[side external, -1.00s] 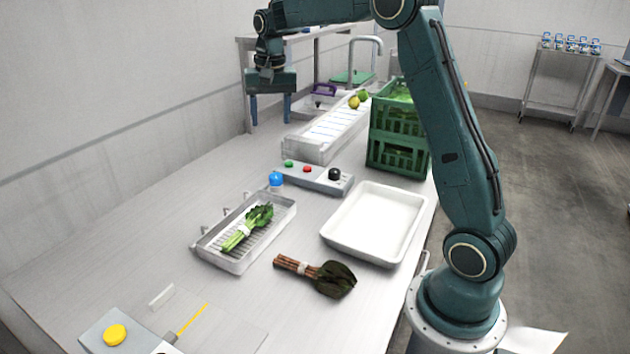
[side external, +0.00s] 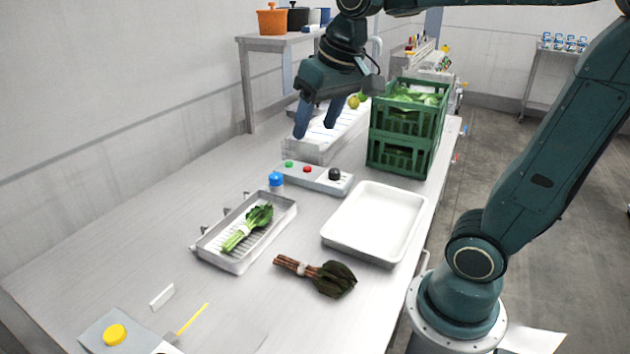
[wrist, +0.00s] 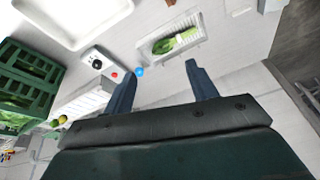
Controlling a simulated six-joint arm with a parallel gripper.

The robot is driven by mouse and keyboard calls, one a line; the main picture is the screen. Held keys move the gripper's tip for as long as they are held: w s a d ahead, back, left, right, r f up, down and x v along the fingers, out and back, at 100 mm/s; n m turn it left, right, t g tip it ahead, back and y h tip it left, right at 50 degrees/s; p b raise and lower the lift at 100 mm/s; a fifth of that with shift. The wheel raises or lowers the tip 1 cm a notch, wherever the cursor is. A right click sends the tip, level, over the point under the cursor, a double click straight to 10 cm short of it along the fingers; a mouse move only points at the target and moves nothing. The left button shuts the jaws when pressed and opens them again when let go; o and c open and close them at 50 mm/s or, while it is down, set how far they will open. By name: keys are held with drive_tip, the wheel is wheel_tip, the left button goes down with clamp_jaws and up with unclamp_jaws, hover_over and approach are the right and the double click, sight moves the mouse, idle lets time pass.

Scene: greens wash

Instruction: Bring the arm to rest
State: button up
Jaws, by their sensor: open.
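My gripper (side external: 317,118) is open and empty, raised above the far part of the counter in the side external view. Its two blue fingers point down, apart from each other, in front of the white ribbed conveyor or tray (side external: 322,140). In the wrist view the open fingers of my gripper (wrist: 158,85) show with nothing between their tips. A green leafy bunch (side external: 247,229) with a white band lies in a wire-bottomed tray (side external: 226,261); the bunch also shows in the wrist view (wrist: 176,41). A darker bunch with reddish stems (side external: 318,274) lies on the bare counter.
An empty white basin (side external: 375,222) sits right of the tray. Stacked green crates (side external: 398,158) with greens stand behind it. A control box (side external: 317,178) and a blue knob (side external: 276,179) are between.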

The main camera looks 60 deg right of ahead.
drive_tip(key=s+a+f+n, duration=0.1)
drive_tip(key=s+f, duration=0.1)
drive_tip(key=s, duration=0.3)
drive_tip(key=s+a+f+n+t, duration=0.1)
drive_tip(key=s+a+f+n, duration=0.1)
drive_tip(key=s, duration=0.4)
drive_tip(key=shift+s+a+f+t, duration=0.15)
drive_tip(key=shift+a+f+t, duration=0.15)
drive_tip(key=shift+f, duration=0.2)
